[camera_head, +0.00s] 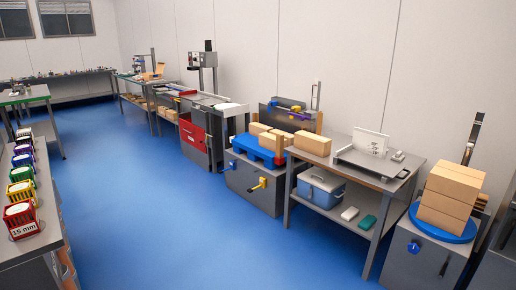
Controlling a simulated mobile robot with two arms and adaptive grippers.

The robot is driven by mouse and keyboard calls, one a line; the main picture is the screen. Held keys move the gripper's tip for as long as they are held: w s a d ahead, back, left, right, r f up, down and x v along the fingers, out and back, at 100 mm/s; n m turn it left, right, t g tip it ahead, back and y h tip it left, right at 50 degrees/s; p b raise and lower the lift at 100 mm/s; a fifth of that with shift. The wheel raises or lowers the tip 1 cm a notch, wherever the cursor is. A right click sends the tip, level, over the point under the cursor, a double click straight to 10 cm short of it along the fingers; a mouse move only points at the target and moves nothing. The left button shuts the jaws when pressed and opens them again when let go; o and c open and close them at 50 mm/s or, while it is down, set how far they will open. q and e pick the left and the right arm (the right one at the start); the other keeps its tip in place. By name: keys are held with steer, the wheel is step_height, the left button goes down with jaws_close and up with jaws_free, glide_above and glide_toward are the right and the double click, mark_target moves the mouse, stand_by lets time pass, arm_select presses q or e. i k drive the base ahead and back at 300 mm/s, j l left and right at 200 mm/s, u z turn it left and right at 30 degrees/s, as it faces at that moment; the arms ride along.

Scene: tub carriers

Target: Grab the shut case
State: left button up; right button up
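A blue-grey case (321,188) with a handle on its lid sits on the lower shelf of the workbench (375,172) at the right. Its lid looks shut. The bench top is above it, and the case is apart from me, across the blue floor. Neither of my grippers shows in the head view, so nothing is seen touching the case.
A white item (349,213) and a teal item (367,224) lie right of the case on the shelf. Stacked cartons (448,198) stand at the right on a blue turntable. Coloured tubs (22,217) line the left bench. The blue floor (190,220) between is clear.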

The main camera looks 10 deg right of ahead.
mark_target(317, 145)
steer(key=i+l+z, duration=0.3)
steer(key=i, duration=0.8)
steer(key=i+l+z, duration=0.1)
steer(key=i+z, duration=0.25)
steer(key=i, duration=0.75)
